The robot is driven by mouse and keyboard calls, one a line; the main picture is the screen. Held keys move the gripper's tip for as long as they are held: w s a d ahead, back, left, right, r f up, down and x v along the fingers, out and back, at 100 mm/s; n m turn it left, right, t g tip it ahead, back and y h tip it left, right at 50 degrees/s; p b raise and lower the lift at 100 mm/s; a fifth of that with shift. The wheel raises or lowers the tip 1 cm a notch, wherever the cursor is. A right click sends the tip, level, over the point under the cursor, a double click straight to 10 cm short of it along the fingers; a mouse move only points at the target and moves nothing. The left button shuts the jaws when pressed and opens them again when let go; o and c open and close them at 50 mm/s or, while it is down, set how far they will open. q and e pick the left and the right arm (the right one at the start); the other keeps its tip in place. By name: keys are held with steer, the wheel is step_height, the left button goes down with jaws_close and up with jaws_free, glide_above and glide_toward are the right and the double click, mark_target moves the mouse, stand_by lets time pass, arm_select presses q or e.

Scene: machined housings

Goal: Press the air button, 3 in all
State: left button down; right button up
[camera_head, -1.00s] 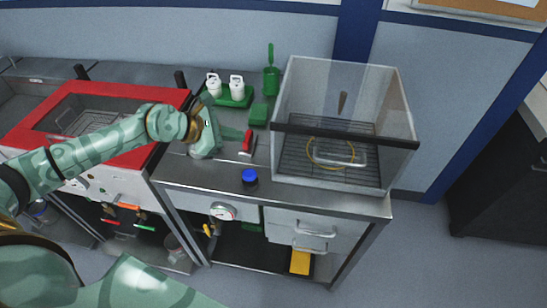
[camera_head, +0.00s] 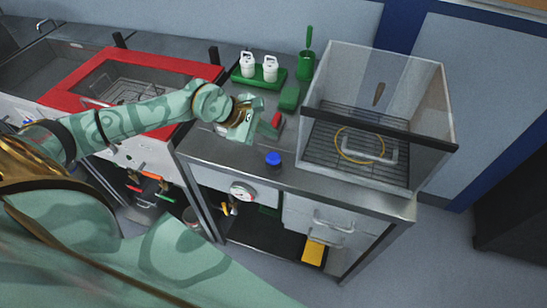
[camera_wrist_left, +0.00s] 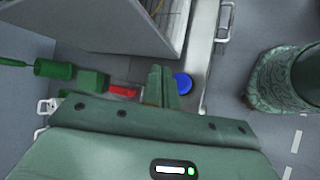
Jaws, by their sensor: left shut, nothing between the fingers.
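A round blue button (camera_head: 273,159) stands on the steel bench top near its front edge. It also shows in the left wrist view (camera_wrist_left: 183,82), just right of the fingertips. I cannot tell which part is labelled as air; no lettering is readable. My left gripper (camera_head: 246,129) is over the bench, behind and left of the blue button in the head view. Its fingers (camera_wrist_left: 163,84) are shut together with nothing between them and appear apart from the button. My right gripper is not in view.
A clear-walled box (camera_head: 378,118) with a dark front bar stands right of the button. A red-handled item (camera_head: 276,120), green block (camera_head: 289,97) and green tray (camera_head: 259,82) with white bottles lie behind. A red-framed unit (camera_head: 70,92) stands left. A gauge (camera_head: 242,192) sits below.

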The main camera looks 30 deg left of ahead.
arm_select(q)
steer(key=b, duration=0.5)
glide_toward(276, 156)
steer(key=w+d+f, duration=0.1)
steer(key=w+d, duration=0.1)
steer(key=w+d+f, duration=0.1)
steer(key=w, duration=0.1)
steer(key=shift+w+d+f, duration=0.1)
steer(key=shift+d+f, duration=0.05)
steer(key=shift+f, duration=0.2)
stand_by(1.0)
steer(key=shift+f, duration=0.4)
steer(key=shift+f+b, duration=0.6)
steer(key=shift+f, duration=0.2)
stand_by(0.7)
steer(key=shift+r, duration=0.1)
steer(key=shift+r+p, duration=0.9)
steer(key=shift+r, duration=0.25)
steer(key=shift+r, duration=0.1)
step_height(276, 156, up, 5)
steer(key=p, duration=0.3)
steer(key=shift+p, duration=0.3)
